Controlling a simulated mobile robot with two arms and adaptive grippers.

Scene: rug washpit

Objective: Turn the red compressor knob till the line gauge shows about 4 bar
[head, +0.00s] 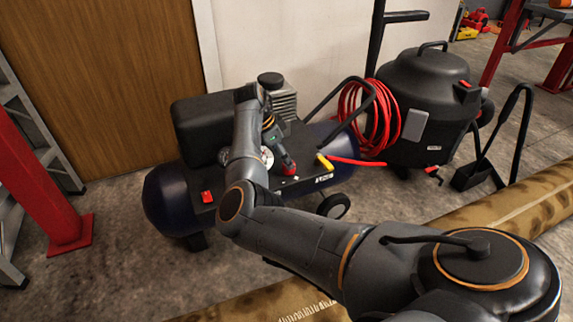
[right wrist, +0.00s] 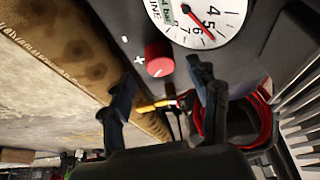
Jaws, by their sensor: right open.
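The red compressor knob (right wrist: 158,58) sits on the dark panel beside a plus mark in the right wrist view. In the head view my right arm reaches over the blue compressor (head: 165,203) and hides much of the panel. Part of the gauge (head: 267,157) shows there beside my wrist. My left gripper is not in view.
A red switch (head: 207,197) is on the compressor's left end. A yellow coupling (head: 324,162) with red hose is at its right. A black vacuum (head: 425,105) stands to the right, near a coiled red hose (head: 350,112). A rolled rug (head: 500,205) lies in front.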

